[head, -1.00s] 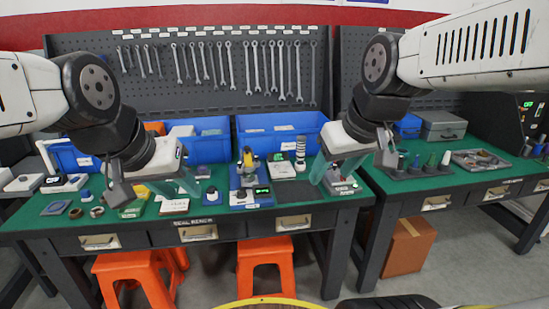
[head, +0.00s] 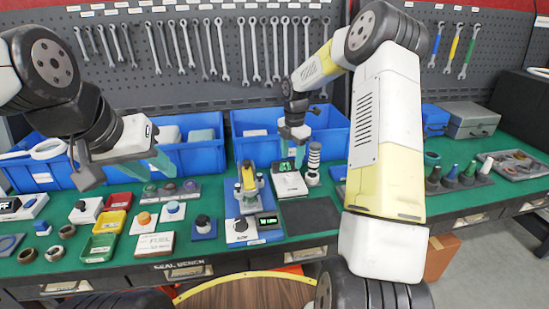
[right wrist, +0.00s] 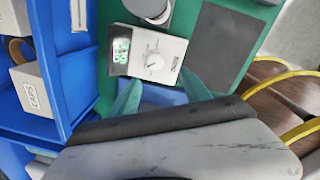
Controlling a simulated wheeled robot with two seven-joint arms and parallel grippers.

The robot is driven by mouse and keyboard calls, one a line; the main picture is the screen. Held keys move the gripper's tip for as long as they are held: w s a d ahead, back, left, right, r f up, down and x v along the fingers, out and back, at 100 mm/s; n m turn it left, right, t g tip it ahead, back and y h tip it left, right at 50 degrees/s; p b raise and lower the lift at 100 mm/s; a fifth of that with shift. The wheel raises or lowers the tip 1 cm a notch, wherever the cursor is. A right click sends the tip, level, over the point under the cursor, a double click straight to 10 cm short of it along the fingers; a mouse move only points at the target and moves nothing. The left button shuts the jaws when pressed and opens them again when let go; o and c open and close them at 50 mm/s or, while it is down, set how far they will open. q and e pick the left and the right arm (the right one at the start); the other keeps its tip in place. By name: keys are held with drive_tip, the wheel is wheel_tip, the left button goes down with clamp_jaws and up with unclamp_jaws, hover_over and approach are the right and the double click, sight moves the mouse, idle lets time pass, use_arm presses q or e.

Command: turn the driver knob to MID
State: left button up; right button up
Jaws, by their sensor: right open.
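A white driver box (head: 290,184) with a lit green display stands on the green bench, in front of the right blue bin. In the right wrist view the box (right wrist: 150,53) shows its small round white knob (right wrist: 154,61) with a dark pointer; the marks around it are too small to read. My right gripper (head: 293,150) is above the back of the box. Its teal fingers (right wrist: 160,95) are apart and empty, and no contact with the knob shows. My left gripper (head: 157,163) hangs over the left part of the bench, apparently open and empty.
A striped cylinder stack (head: 314,162) stands close to the right of the box. A blue-based fixture (head: 246,205) with a display stands at its left. A dark mat (head: 310,216) lies in front. Blue bins (head: 270,120) stand behind.

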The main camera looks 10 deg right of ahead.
sight(289, 177)
drive_tip(key=shift+w+f+n, duration=0.3)
drive_tip(key=shift+w+f, duration=0.15)
drive_tip(key=shift+f, duration=0.1)
drive_tip(key=shift+w+f, duration=0.1)
drive_tip(key=shift+f, duration=0.25)
wheel_tip(289, 177, down, 7)
drive_tip(key=shift+w+a, duration=0.1)
drive_tip(key=shift+c, duration=0.4)
clamp_jaws()
